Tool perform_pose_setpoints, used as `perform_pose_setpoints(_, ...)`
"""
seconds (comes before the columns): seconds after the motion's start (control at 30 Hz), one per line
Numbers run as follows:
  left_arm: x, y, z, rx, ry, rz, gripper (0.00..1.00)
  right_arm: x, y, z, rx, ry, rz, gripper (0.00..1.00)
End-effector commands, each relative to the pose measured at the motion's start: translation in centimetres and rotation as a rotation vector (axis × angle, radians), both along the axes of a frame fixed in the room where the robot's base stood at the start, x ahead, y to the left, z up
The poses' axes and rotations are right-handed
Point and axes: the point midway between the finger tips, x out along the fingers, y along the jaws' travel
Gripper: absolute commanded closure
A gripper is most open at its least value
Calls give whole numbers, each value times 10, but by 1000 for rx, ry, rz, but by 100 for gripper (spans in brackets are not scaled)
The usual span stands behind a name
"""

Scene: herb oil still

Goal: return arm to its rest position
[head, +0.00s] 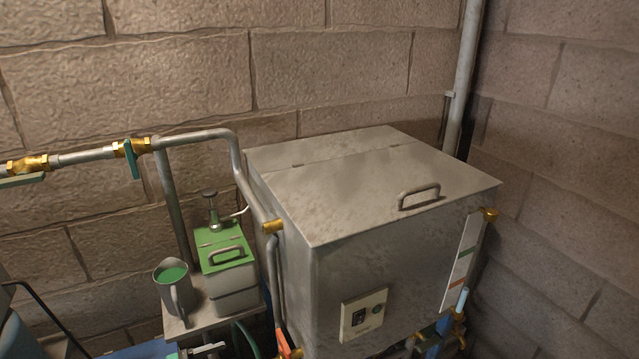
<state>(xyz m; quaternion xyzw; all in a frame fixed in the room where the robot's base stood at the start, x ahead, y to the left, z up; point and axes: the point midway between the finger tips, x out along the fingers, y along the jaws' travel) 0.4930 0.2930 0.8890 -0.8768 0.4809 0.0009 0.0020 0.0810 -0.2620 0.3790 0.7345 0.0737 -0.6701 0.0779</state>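Neither of my grippers is in the head view, and no arm of mine can be made out for sure. What the arms hold, if anything, is out of sight. The large grey metal tank (345,270) stands in the corner with its lid (370,190) shut. The lid has a handle (418,196) near its right front edge.
A small shelf (205,318) left of the tank bears a jug (173,290) with green contents and a green-lidded box (224,262). A pipe (195,136) with brass fittings and a teal valve lever (132,158) runs along the brick wall. A control panel (363,314) is on the tank's front.

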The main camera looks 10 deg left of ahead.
Motion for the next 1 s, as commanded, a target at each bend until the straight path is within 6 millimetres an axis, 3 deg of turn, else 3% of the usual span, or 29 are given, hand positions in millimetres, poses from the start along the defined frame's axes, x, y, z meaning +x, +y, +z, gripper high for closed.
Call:
perform_pose_setpoints(0.3,8,-66,-10,72,45,264,22,0,0,0,0,0,0,66)
perform_pose_setpoints(0.5,2,-90,-14,170,142,459,22,0,-1,0,-1,0,0,66)
perform_pose_setpoints(0.77,-31,-95,-17,329,351,656,22,0,-1,0,-1,0,0,66)
perform_pose_setpoints(1.0,-89,-83,-17,498,611,760,22,0,-1,0,-1,0,1,66)
